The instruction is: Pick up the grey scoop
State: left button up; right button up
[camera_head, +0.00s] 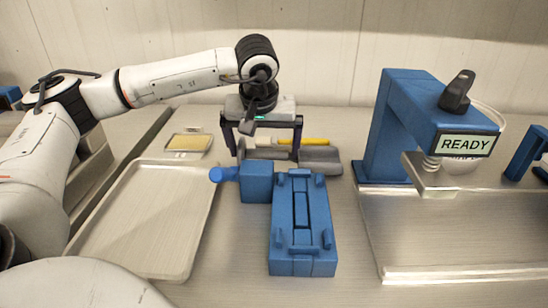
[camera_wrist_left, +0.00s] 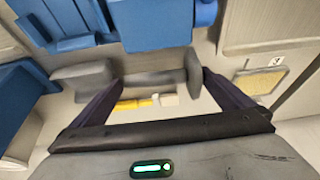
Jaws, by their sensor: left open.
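The grey scoop lies on the table behind the blue fixture. Its bowl (camera_head: 320,157) is at the right and its handle runs left under my left gripper. In the left wrist view the bowl (camera_wrist_left: 84,80) is at the left, the handle (camera_wrist_left: 152,80) runs across the middle, and a wider end piece is at the right. My left gripper (camera_head: 262,152) is open and points down over the handle. In the left wrist view its fingers (camera_wrist_left: 162,78) are spread along the handle's length, with nothing gripped. I cannot tell how high the fingertips are. My right gripper is not in view.
A yellow-handled tool (camera_head: 308,141) lies just behind the scoop. The blue fixture (camera_head: 302,230) and blue block (camera_head: 257,182) stand in front. A pale tray (camera_head: 130,262) is left; a small yellow-filled dish (camera_head: 188,143) is behind it. A blue machine reading READY (camera_head: 390,120) stands right.

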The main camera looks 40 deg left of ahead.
pick_arm(q)
jog(key=shift+x, duration=1.4)
jog(key=shift+s, duration=0.1)
jog(key=c, duration=0.8)
notch_tip(320, 180, up, 10)
jog(key=shift+r+p, duration=0.1)
jog(key=shift+p, duration=0.4)
jog(key=shift+c, duration=0.4)
notch_tip(320, 180, up, 5)
jog(key=p, duration=0.4)
